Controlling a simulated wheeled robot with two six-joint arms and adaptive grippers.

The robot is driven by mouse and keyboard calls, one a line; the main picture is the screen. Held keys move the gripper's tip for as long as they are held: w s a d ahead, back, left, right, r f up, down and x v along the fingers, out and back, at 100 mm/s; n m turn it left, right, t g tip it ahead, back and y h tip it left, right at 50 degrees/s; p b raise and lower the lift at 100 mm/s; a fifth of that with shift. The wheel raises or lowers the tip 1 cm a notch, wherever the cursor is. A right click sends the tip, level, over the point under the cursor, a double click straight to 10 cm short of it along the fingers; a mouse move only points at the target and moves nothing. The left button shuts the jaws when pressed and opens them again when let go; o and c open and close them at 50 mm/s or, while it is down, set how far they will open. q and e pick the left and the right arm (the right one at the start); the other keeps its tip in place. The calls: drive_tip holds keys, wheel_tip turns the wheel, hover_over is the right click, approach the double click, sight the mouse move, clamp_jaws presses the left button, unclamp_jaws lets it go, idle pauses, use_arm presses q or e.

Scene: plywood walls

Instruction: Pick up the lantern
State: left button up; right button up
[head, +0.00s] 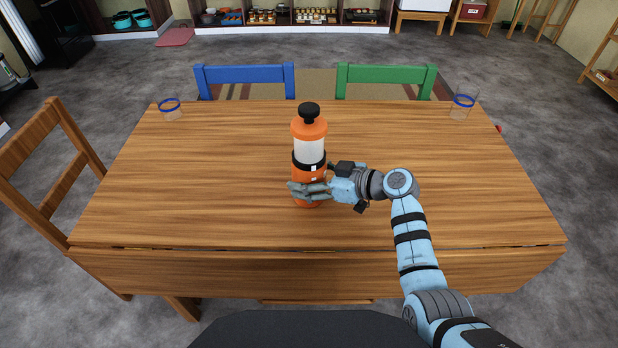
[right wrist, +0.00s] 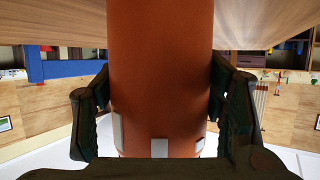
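The lantern (head: 309,150) is an orange cylinder with a clear middle, black bands and a black top knob. It stands upright near the middle of the wooden table (head: 200,200). My right gripper (head: 310,190) is around its lower part, with fingers on both sides. In the right wrist view the orange body of the lantern (right wrist: 160,75) fills the space between the fingers of my right gripper (right wrist: 160,90). Both fingertips lean in and appear to touch its sides. The lantern's base is partly hidden by the fingers. My left gripper is not in view.
Blue-rimmed glasses stand at the far left (head: 170,110) and far right (head: 461,108) table corners. A blue chair (head: 245,75) and a green chair (head: 386,75) are behind the table, and a wooden chair (head: 50,160) is at left. The tabletop around the lantern is clear.

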sight(309, 152)
drive_tip(key=c, duration=0.9)
wheel_tip(309, 152, up, 8)
drive_tip(key=shift+w+f, duration=0.1)
drive_tip(key=shift+f, duration=3.7)
